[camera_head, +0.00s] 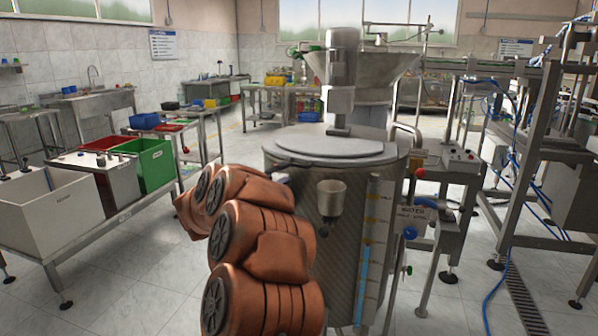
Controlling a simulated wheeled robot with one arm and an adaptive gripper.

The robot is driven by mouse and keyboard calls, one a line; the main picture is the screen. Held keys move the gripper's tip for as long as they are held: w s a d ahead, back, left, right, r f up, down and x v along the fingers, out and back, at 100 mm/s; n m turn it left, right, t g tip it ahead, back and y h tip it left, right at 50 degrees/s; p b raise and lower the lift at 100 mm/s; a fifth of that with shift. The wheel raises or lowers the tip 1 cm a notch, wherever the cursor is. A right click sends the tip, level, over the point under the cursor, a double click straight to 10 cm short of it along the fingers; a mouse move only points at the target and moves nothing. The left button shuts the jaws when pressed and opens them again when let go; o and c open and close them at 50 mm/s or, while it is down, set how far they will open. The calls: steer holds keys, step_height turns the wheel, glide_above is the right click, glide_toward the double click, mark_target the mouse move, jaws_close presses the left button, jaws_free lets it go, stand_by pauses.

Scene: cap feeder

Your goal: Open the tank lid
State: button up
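The tank (350,240) is a tall metal cylinder in the middle of the view, with a level scale and blue tube down its right front. Its round grey lid (325,148) lies flat on top and looks closed. A motor-like upright unit (341,80) stands at the lid's back part. A dark handle-like bar (288,163) shows at the lid's left front edge, with a small blue part just below it. My copper-coloured arm links fill the space in front and left of the tank and cover part of its side. I cannot make out my gripper's fingers.
A metal table at left holds a white bin (45,210), a red bin (108,170) and a green bin (150,160). A metal frame with blue hoses (530,150) stands at right. A large hopper (375,70) is behind the tank. Floor between the left table and tank is clear.

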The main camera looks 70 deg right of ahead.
mark_target(299, 166)
steer(key=shift+x, duration=3.85)
steer(key=shift+c, duration=0.2)
jaws_close()
